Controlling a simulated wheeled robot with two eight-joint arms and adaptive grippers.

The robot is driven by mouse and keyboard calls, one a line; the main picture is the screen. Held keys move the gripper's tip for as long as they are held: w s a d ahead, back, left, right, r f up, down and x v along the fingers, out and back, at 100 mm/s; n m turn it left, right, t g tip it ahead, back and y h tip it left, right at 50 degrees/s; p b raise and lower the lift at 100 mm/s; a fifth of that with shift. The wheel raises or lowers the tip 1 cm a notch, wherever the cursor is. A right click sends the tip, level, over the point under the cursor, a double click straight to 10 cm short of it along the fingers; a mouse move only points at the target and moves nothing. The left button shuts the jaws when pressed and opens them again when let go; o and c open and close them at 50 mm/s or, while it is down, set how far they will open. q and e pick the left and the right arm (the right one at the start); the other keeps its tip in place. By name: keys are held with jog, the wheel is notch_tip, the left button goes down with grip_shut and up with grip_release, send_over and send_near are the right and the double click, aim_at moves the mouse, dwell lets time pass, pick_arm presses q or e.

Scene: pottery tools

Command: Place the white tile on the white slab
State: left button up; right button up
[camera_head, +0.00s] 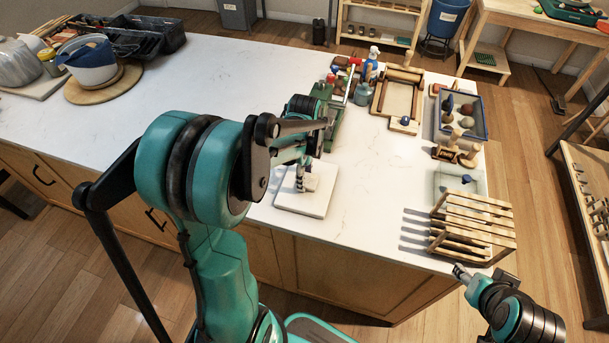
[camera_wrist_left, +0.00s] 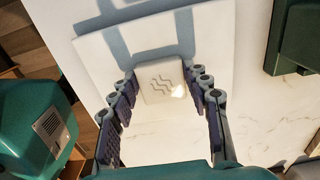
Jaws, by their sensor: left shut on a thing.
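The white tile (camera_wrist_left: 161,77), marked with wavy lines, sits between the fingertips of my left gripper (camera_wrist_left: 160,84) in the left wrist view. The gripper is shut on it. The white slab (camera_head: 291,202) lies flat near the front edge of the counter in the head view and also shows in the left wrist view (camera_wrist_left: 100,58). My left gripper (camera_head: 303,178) is over the slab, and the tile overlaps it in view. I cannot tell whether the tile touches the slab. My right gripper (camera_head: 461,272) is off the counter's front right corner; its jaws are too small to read.
A wooden rack (camera_head: 476,222) stands at the counter's right front corner. A wooden frame (camera_head: 383,98) and a blue tray (camera_head: 482,129) are farther back. The counter between slab and rack is clear.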

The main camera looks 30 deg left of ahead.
pick_arm(q)
jog(key=o, duration=1.2)
jog(key=shift+f, duration=0.15)
jog(key=shift+r+p, duration=0.3)
jog(key=shift+r, duration=0.25)
notch_tip(320, 180, up, 10)
jog(key=p, duration=0.3)
jog(key=s+d+n+t, duration=0.2)
jog(key=s+d+n, duration=0.1)
jog(key=d+n, duration=0.1)
jog(key=s+d+r+n+t, duration=0.1)
jog(key=s+d+n+t, duration=0.1)
jog(key=n, duration=0.4)
jog(key=s+d+r+n+t, duration=0.1)
jog(key=s+d+n+t, duration=0.2)
jog(key=s+d+n, duration=0.2)
jog(key=shift+s+d+r, duration=0.25)
jog(key=shift+s+d, duration=0.1)
jog(key=shift+s, duration=0.05)
